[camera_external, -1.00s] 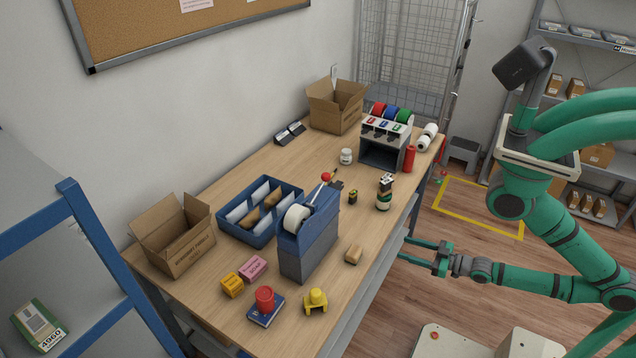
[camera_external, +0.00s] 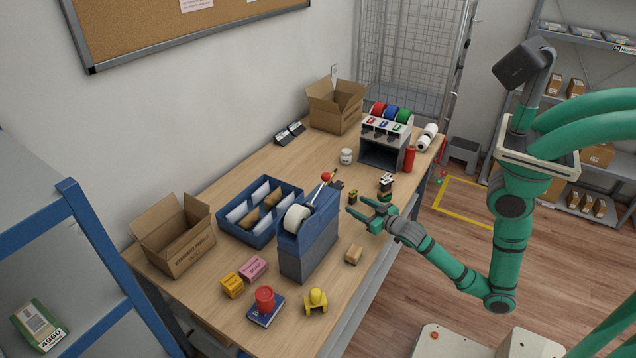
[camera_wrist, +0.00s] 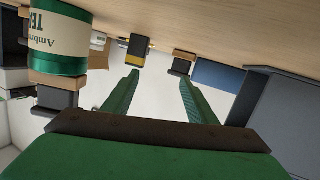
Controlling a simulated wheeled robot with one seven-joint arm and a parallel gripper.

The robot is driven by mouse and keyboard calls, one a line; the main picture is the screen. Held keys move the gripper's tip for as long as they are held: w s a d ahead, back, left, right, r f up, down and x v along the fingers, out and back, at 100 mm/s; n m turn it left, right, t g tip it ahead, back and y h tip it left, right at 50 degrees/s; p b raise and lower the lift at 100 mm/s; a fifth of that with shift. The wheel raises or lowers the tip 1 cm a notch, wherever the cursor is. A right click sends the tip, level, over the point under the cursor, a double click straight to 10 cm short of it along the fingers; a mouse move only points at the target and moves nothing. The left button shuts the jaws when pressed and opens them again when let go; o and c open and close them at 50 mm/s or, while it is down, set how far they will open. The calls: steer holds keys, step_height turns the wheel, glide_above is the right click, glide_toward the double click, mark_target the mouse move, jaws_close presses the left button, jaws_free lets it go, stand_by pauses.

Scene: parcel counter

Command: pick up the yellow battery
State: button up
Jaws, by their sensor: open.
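The yellow battery seems to be the small yellow-and-black block (camera_external: 352,196) standing on the wooden table, right of the blue tape dispenser. In the wrist view, which is upside down, a black block with a yellow band (camera_wrist: 137,48) shows just beyond the left finger's tip, left of the middle of the gap. My gripper (camera_external: 356,204) is low over the table's right part, its fingers pointing toward the battery. The fingers also show in the wrist view (camera_wrist: 158,76), apart with nothing between them. I cannot tell the exact distance to the battery.
A green tin with a cream label (camera_wrist: 62,42) stands close to my gripper; it is partly hidden in the external view (camera_external: 385,196). The blue tape dispenser (camera_external: 310,245) stands at the left.

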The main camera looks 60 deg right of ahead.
mark_target(352, 191)
steer(key=d+m+g+h, duration=0.1)
steer(key=d+r+m, duration=0.1)
steer(key=w+d+m+g+h, duration=0.1)
steer(key=d+m, duration=0.1)
steer(key=shift+r+g+h, duration=0.3)
steer(key=shift+r, duration=0.05)
steer(key=shift+w+d+f, duration=0.1)
steer(key=shift+w+d, duration=0.05)
steer(key=x, duration=0.4)
steer(key=shift+w+d+f, duration=0.1)
steer(key=shift+w+d, duration=0.05)
steer(key=shift+d, duration=0.05)
steer(key=shift+f+x, duration=0.15)
steer(key=shift+x, duration=1.3)
steer(key=shift+f+x, duration=0.15)
steer(key=shift+x, duration=1.35)
steer(key=shift+a, duration=0.1)
steer(key=c, duration=1.1)
